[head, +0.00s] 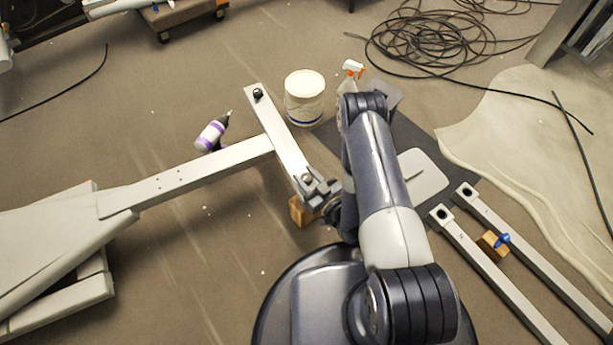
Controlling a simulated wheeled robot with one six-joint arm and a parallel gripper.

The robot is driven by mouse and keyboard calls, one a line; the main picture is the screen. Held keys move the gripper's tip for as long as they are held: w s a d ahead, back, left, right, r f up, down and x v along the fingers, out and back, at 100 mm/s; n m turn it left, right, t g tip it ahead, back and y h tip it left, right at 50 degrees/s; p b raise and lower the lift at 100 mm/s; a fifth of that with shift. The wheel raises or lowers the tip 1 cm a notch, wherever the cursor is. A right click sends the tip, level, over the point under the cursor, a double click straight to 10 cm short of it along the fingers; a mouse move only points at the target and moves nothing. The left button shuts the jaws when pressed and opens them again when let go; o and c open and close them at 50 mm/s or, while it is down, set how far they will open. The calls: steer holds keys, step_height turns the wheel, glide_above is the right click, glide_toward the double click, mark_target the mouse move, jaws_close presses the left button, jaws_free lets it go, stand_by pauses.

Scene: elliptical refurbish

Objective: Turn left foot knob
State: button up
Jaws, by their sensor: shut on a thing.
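A pale grey crossbar (278,135) lies at the end of the long frame beam (190,178) on the floor. A black foot knob (258,95) sits on the crossbar's far end. My gripper (309,181) is at the crossbar's near end, its jaws shut on a small knob (307,178) there. The knob is mostly hidden between the fingers, so its turn angle cannot be seen. A wooden block (301,212) is under the near end of the crossbar.
A white bucket (305,98), a purple-labelled bottle (212,134) and a spray bottle (352,70) stand or lie near the crossbar. Two square bars (495,275) and a blue-handled tool (502,239) are at right. A cable coil (430,40) lies at the back.

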steer(key=shift+m+t+h, duration=0.5)
steer(key=shift+m+h, duration=0.1)
steer(key=shift+h, duration=0.2)
steer(key=o, duration=0.9)
steer(key=shift+o, duration=0.2)
